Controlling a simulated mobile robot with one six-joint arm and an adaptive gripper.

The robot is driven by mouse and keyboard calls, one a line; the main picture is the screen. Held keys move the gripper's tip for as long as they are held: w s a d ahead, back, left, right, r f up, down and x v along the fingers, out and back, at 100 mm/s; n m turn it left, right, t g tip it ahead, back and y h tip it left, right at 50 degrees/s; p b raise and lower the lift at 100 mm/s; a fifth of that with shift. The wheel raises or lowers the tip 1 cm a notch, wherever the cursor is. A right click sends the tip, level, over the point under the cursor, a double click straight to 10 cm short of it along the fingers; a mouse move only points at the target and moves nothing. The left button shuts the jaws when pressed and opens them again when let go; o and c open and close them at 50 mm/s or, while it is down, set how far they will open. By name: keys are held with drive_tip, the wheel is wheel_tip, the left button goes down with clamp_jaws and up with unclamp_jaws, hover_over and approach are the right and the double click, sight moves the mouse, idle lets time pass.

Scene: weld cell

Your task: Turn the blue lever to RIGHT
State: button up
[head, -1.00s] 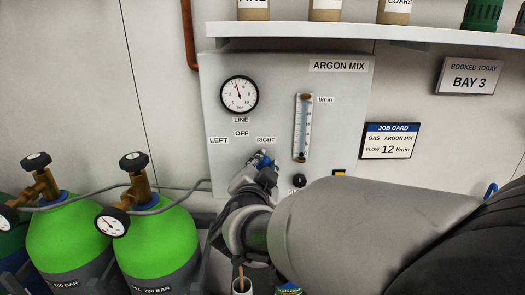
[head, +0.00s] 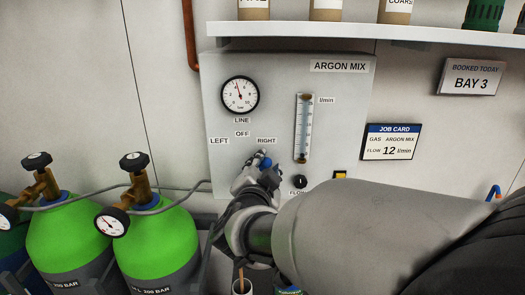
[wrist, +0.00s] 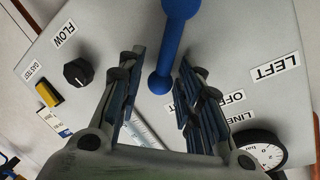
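The blue lever (wrist: 167,50) shows in the wrist view, with a thick round end at the top edge and a rounded tip between my fingers. Its tip points toward the RIGHT label, which is mostly hidden behind a finger in that view. In the head view a small blue part of the lever (head: 265,162) shows just below the RIGHT label (head: 266,140). My gripper (wrist: 160,62) is open, with one finger on each side of the lever tip and visible gaps. In the head view my gripper (head: 256,172) covers most of the lever.
The grey panel (head: 220,100) carries a line gauge (head: 240,94), a flow tube (head: 303,128), a black flow knob (head: 300,181) and a yellow switch (head: 340,175). Green cylinders (head: 165,245) stand at left. A shelf (head: 350,31) runs above the panel.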

drive_tip(key=s+a+r, duration=0.1)
drive_tip(key=s, duration=1)
drive_tip(key=shift+s+a+r, duration=0.3)
drive_tip(key=shift+s, duration=0.1)
